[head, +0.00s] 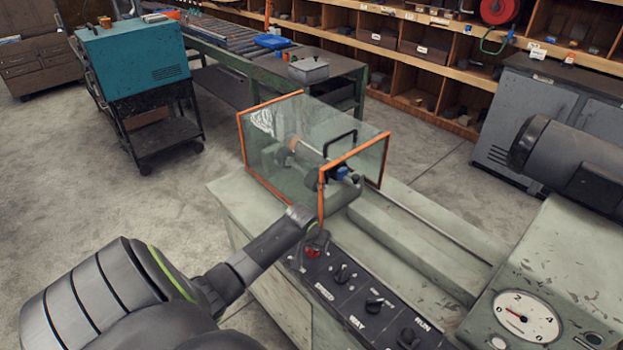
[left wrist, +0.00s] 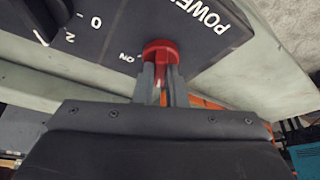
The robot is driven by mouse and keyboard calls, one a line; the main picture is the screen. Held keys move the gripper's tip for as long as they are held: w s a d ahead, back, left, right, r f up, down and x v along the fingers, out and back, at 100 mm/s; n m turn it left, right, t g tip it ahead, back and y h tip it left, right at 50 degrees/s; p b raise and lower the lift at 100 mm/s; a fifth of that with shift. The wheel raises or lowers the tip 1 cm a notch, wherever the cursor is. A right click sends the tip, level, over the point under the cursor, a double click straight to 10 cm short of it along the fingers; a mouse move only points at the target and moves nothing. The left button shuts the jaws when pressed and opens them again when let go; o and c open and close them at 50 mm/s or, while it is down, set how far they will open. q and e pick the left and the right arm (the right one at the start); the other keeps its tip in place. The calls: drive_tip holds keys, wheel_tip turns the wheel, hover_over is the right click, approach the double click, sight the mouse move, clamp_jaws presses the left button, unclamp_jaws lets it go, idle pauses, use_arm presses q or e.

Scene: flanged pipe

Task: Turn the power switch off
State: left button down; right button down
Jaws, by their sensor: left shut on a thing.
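The red power switch (head: 312,252) sits at the far left end of the dark control panel (head: 345,286) in the head view. In the left wrist view the red switch knob (left wrist: 160,47) shows beside the labels "POWER" and "ON". My left gripper (left wrist: 162,78) is shut on the knob, with one finger on each side of it. In the head view my left gripper (head: 317,240) reaches the switch from the left and partly covers it. The knob's exact pointing direction is hard to tell. My right gripper is not in view.
Several black knobs (head: 374,304) follow along the panel. A clear guard with an orange frame (head: 354,153) stands just behind the switch. A round gauge (head: 526,317) is at the lower right. A teal cabinet (head: 130,55) on a cart stands at the back left, with open floor around it.

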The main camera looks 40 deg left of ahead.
use_arm(q)
drive_tip(key=shift+d+n+g+y+p, duration=0.1)
drive_tip(key=shift+n+g+y+p, duration=0.3)
drive_tip(key=shift+n+p, duration=1.25)
drive_tip(key=c, duration=1.5)
unclamp_jaws()
drive_tip(key=v, duration=0.8)
drive_tip(key=b+v, duration=0.1)
drive_tip(key=v, duration=0.8)
drive_tip(key=shift+s+d+r, duration=0.1)
drive_tip(key=shift+s+d, duration=0.05)
drive_tip(key=shift+d, duration=0.1)
